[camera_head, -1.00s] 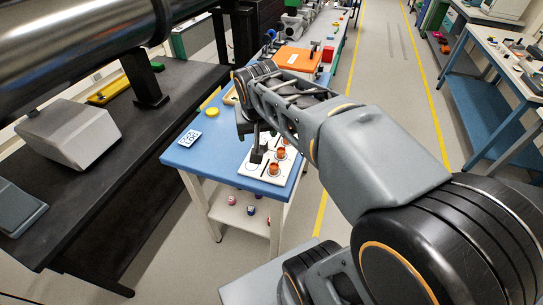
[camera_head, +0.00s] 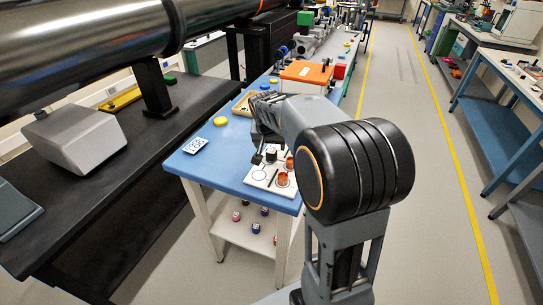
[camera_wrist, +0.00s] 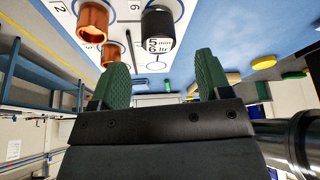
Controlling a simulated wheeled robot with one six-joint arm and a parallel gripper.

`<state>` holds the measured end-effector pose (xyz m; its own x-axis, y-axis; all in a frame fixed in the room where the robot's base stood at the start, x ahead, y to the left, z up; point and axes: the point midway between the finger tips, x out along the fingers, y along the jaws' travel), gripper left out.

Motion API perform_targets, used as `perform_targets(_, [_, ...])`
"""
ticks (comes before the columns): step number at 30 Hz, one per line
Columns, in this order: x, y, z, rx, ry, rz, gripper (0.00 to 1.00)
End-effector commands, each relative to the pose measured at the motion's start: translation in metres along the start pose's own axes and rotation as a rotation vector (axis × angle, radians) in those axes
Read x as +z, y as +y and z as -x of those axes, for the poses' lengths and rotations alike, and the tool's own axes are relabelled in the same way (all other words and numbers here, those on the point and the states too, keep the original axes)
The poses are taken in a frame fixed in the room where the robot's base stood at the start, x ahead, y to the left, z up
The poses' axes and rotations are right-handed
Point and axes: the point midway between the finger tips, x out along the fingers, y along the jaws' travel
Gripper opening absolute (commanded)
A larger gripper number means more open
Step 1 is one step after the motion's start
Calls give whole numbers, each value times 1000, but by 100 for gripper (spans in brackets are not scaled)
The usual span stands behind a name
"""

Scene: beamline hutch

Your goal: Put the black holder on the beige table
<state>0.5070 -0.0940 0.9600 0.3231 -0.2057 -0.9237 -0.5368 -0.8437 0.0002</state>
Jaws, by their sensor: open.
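The black holder (camera_wrist: 158,24) is a short dark cylinder with a white printed label, standing on a white board (camera_wrist: 180,14) with printed circles. It also shows small and dark in the head view (camera_head: 271,154), on the board on the blue table. My gripper (camera_wrist: 163,62) is open, with its two green fingers apart and nothing between them. The holder lies beyond the fingertips in the wrist view, apart from them. In the head view my gripper (camera_head: 262,150) is partly hidden by my arm. The beige-topped table (camera_head: 514,72) with a blue frame stands at right, across the aisle.
Two copper cylinders (camera_wrist: 93,20) (camera_wrist: 111,53) stand on the board beside the holder. The aisle floor (camera_head: 430,150) is clear.

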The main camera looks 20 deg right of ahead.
Motion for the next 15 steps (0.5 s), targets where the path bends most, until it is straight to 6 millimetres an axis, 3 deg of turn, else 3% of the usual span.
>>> perform_targets(10, [1,2,-41,1,-3,0,71])
perform_targets(15, [1,1,-52,0,-1,0,71])
